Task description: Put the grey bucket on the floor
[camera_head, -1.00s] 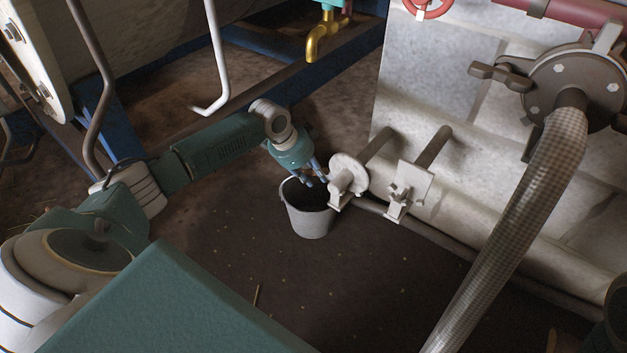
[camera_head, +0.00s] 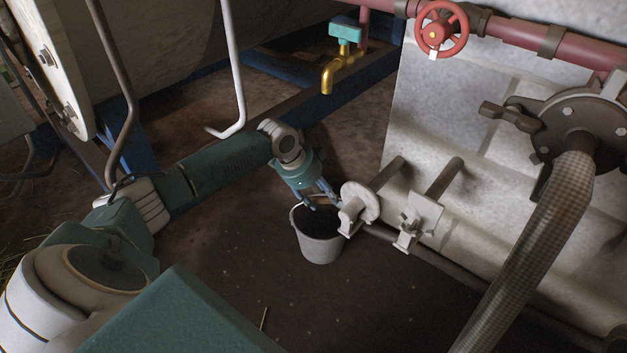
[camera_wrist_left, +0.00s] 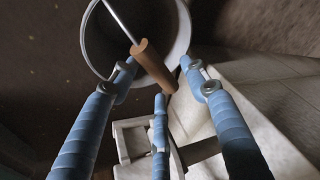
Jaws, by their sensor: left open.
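The grey bucket (camera_head: 320,248) is upright below the white round bracket (camera_head: 360,203) on the pale still's side. I cannot tell whether its base touches the floor (camera_head: 225,290). In the left wrist view the bucket (camera_wrist_left: 176,45) has a thin wire handle with a brown grip (camera_wrist_left: 152,66). My left gripper (camera_head: 325,203) is just above the bucket's rim, pointing down. It is open, with its blue fingers spread around the brown grip and not closed on it. My right gripper is not in view.
A second pale bracket (camera_head: 420,215) sticks out to the right of the bucket. A braided hose (camera_head: 530,245) runs down at the right. A brass tap (camera_head: 335,72) is at the back. The dark floor in front of the bucket is mostly clear.

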